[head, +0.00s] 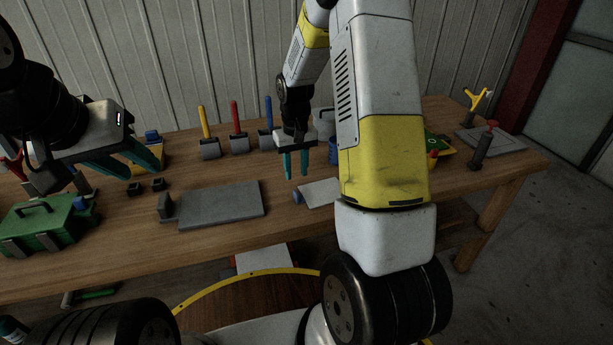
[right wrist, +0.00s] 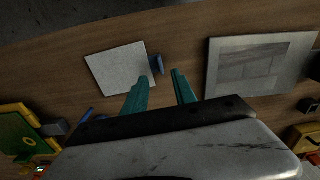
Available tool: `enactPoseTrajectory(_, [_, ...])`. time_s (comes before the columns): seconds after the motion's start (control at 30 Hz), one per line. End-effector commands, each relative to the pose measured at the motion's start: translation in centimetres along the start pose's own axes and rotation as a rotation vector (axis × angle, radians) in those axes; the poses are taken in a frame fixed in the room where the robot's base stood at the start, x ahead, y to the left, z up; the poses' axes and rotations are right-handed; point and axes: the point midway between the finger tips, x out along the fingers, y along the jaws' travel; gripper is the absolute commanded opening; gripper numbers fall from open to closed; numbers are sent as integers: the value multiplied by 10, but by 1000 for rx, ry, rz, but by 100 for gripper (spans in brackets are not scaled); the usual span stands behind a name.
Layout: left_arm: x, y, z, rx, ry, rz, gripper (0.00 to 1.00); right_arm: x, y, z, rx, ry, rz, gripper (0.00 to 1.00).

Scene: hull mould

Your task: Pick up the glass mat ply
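A pale, flat sheet, which looks like the glass mat ply (head: 319,192), lies on the workbench, partly hidden behind my right arm in the head view. It also shows in the right wrist view (right wrist: 116,68) as a whitish rectangle. A small blue piece (head: 297,197) is at its edge, also seen in the right wrist view (right wrist: 157,64). My right gripper (head: 296,176) points down above the bench near the blue piece. Its teal fingers are apart with nothing between them, also in the right wrist view (right wrist: 160,82). My left gripper (head: 144,172) is open and empty at the left.
A grey slab (head: 222,204) lies left of the sheet on the workbench (head: 130,235). A green toolbox (head: 45,224) stands at the left. Yellow, red and blue-handled tools (head: 238,142) stand at the back. A yellow-rimmed round top (head: 240,300) is below the bench front.

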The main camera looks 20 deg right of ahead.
Motion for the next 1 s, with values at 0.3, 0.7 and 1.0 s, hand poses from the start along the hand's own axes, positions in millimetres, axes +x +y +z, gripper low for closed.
enactPoseTrajectory(0.3, [0,0,0,0,0,0,36,39,1,-2,-4,-19,5,33])
enactPoseTrajectory(0.7, [0,0,0,0,0,0,36,89,-1,0,-4,-17,5,33])
enactPoseTrajectory(1.0, [0,0,0,0,0,0,36,91,-1,0,-4,-15,5,25])
